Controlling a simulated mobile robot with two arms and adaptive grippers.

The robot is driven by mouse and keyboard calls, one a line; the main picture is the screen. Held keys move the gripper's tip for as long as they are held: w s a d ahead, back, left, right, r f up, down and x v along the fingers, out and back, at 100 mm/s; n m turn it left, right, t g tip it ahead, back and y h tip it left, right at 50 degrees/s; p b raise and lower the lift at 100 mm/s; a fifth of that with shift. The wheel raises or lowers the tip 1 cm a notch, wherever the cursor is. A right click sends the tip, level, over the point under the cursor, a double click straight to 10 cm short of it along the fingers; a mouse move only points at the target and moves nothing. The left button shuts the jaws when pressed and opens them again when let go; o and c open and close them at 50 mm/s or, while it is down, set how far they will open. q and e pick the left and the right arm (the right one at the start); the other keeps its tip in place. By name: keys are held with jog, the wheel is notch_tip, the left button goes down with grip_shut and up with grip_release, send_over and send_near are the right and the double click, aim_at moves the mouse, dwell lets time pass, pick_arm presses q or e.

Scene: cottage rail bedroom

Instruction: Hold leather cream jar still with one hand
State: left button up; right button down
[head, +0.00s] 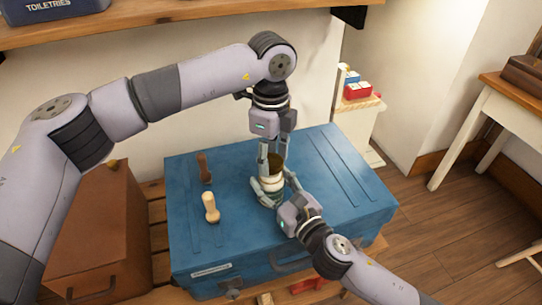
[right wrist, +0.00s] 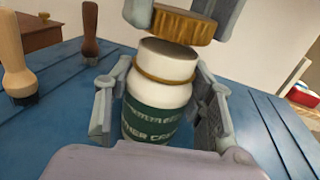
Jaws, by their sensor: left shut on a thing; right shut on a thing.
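The leather cream jar (right wrist: 160,95) is white with a green label and a gold ring below its neck. It stands upright on the blue trunk and also shows in the head view (head: 270,184). My right gripper (right wrist: 160,112) is shut around the jar's body, a finger on each side. The jar's ribbed gold-brown lid (right wrist: 183,23) is off, just above the jar's mouth and slightly to the right. My left gripper (head: 275,166) comes down from above and is shut on the lid, which also shows in the head view (head: 275,159).
The blue trunk (head: 340,200) has free room to the right of the jar. A dark-handled brush (head: 205,168) and a pale-handled brush (head: 211,207) stand left of it. A brown case (head: 95,235) is at left. A shelf (head: 190,22) runs overhead.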

aim_at(271, 161)
pick_arm(q)
jog(key=shift+r, duration=0.1)
jog(key=shift+r, duration=1.9)
pick_arm(e)
jog(key=c, duration=0.6)
grip_release()
jog(key=shift+c, duration=0.2)
